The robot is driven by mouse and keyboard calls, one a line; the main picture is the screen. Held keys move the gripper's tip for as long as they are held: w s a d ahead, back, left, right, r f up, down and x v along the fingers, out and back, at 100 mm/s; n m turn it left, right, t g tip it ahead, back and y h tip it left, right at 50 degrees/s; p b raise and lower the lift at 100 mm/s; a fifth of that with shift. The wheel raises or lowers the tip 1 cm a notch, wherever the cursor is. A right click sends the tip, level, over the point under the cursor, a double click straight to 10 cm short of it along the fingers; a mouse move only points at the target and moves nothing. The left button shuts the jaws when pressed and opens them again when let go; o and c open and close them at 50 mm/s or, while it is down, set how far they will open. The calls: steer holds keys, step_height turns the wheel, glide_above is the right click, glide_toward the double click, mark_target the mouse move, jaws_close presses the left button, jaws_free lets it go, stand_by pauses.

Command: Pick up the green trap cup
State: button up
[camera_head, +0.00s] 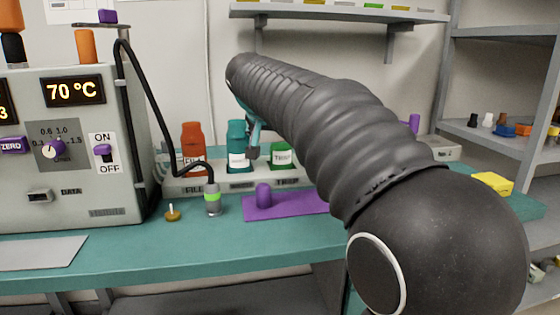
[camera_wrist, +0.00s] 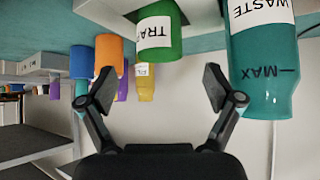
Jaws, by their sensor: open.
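The green trap cup (camera_head: 275,146) stands in the rack on the bench, just right of the teal waste bottle (camera_head: 237,131), partly hidden by my arm. In the wrist view, which is upside down, the trap cup (camera_wrist: 161,13) shows its white label between the lines of my two fingers. My gripper (camera_wrist: 160,88) is open and empty, with the cup ahead of its fingertips and not between them. In the head view the gripper (camera_head: 252,143) is mostly hidden behind my arm, near the waste bottle and the trap cup.
The waste bottle (camera_wrist: 262,75) is close beside the right finger in the wrist view. Orange (camera_wrist: 109,53) and blue (camera_wrist: 82,58) containers stand beyond the left finger. An orange-red fill bottle (camera_head: 192,133) stands left in the rack.

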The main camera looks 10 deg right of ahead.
mark_target(280, 148)
steer(key=shift+x, duration=3.65)
steer(key=c, duration=1.3)
